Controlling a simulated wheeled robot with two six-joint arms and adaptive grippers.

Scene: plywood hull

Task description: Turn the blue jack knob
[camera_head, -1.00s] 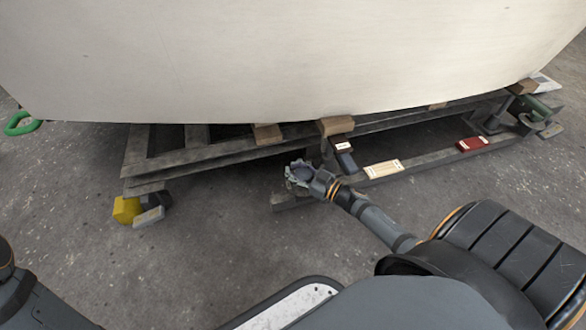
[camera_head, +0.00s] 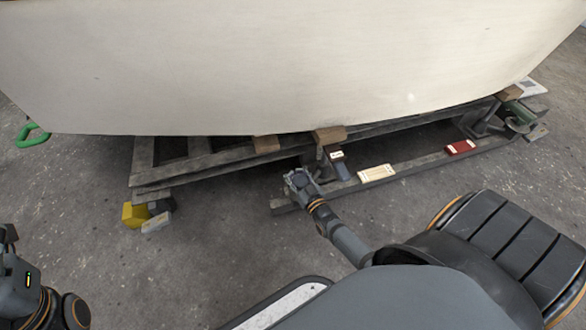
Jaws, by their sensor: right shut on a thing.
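My right gripper (camera_head: 298,179) is at the near end of the low beam under the hull, beside the jack. It is shut on what appears to be the blue jack knob, which its fingers almost wholly hide. The jack (camera_head: 325,160) stands behind the gripper, below a wooden block (camera_head: 329,134) under the hull. My left arm shows at the lower left edge; its gripper is not in view.
The pale hull (camera_head: 290,65) overhangs the grey timber cradle (camera_head: 200,165). A cream box (camera_head: 376,173) and a red box (camera_head: 460,147) lie along the low beam (camera_head: 420,168). A yellow block (camera_head: 134,214) is at left. Concrete floor in front is clear.

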